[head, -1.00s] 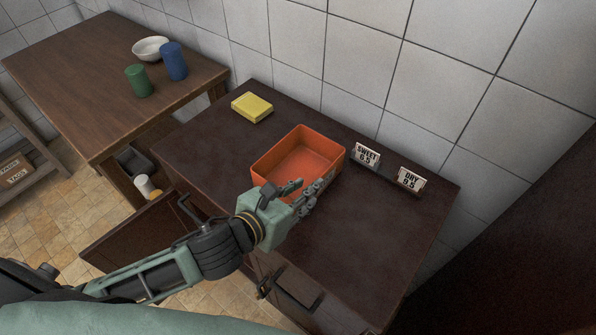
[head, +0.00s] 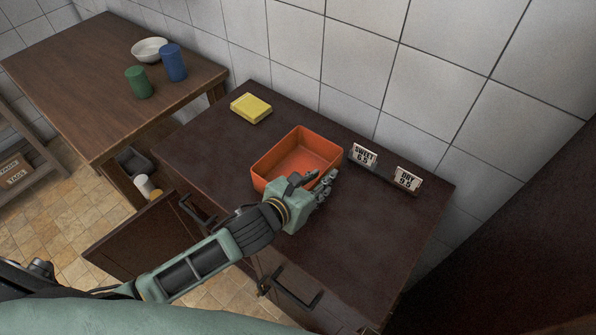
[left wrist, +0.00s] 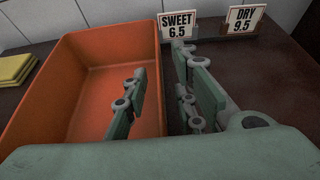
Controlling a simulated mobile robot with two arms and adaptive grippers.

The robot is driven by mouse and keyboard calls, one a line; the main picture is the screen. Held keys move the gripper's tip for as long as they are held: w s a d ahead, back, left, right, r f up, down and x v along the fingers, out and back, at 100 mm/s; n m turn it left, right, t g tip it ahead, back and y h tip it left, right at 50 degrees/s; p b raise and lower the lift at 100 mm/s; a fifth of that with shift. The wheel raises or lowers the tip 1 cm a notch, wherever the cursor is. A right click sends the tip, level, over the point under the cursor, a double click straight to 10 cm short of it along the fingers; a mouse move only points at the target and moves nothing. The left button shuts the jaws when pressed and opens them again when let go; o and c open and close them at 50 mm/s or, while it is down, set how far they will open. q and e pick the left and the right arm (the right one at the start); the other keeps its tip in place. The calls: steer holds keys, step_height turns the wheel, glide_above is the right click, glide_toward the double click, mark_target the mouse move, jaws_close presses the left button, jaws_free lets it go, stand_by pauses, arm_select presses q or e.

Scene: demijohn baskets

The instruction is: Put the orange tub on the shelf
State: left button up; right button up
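The orange tub (head: 318,146) stands upright and empty on the dark cabinet top; it also fills the left of the left wrist view (left wrist: 100,82). My left gripper (head: 313,184) is at the tub's near right wall. In the left wrist view (left wrist: 160,70) one finger is inside the tub and the other outside, with the wall between them. The fingers are apart, with gaps showing on either side of the wall. A low wooden shelf rack (head: 42,178) is partly in view at the left edge. My right gripper is out of view.
A yellow block (head: 251,108) lies behind the tub to the left. Signs "SWEET 6.5" (head: 363,155) and "DRY 9.5" (head: 407,179) stand along the wall. A cabinet door (head: 140,240) hangs open. The brown table (head: 95,75) holds a bowl and blue and green cylinders.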

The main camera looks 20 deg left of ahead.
arm_select(q)
jaws_close()
steer(key=shift+r, duration=0.15)
stand_by(0.4)
